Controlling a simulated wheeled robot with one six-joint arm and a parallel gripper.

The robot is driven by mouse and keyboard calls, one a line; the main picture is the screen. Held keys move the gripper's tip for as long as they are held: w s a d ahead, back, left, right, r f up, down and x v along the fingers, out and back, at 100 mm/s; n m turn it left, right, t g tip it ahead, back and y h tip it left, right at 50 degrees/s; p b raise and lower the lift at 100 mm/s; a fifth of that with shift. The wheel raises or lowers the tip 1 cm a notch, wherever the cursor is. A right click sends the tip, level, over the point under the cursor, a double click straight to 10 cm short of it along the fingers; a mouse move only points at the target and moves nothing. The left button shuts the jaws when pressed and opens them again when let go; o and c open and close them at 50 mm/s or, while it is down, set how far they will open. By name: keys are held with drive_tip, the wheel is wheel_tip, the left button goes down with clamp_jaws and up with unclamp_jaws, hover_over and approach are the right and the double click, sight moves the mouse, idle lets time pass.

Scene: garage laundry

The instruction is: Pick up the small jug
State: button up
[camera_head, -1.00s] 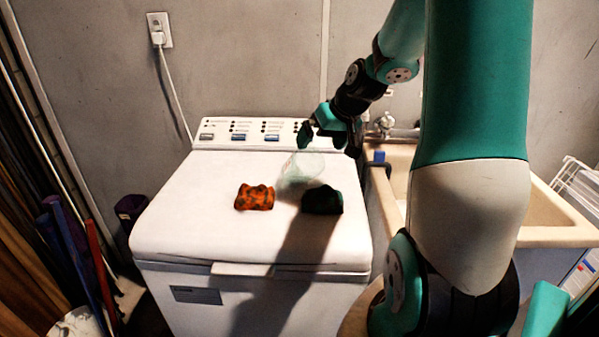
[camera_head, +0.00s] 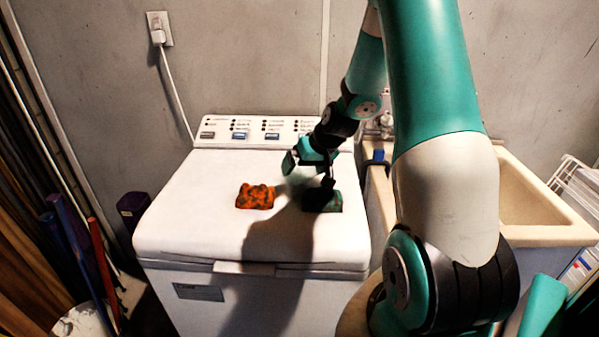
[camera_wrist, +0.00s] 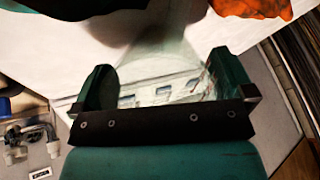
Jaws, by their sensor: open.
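The small jug (camera_head: 292,184) looks like a clear, faintly green vessel on the white washer lid (camera_head: 190,215). In the head view my gripper and its shadow largely cover it. In the wrist view the see-through jug (camera_wrist: 165,52) shows ahead of and between the fingers, with the control panel visible beyond. My gripper (camera_head: 309,174) is open above the lid at the jug, one finger on each side in the wrist view (camera_wrist: 163,82). I cannot tell whether either finger touches it.
An orange and black patterned bundle (camera_head: 255,196) lies left of the jug. A dark green bundle (camera_head: 323,202) lies close on its right. The control panel (camera_head: 255,130) rises behind, and a sink (camera_head: 530,205) stands right. The lid's front left is clear.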

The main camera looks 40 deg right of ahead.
drive_tip(key=c, duration=0.8)
drive_tip(key=shift+r, duration=0.2)
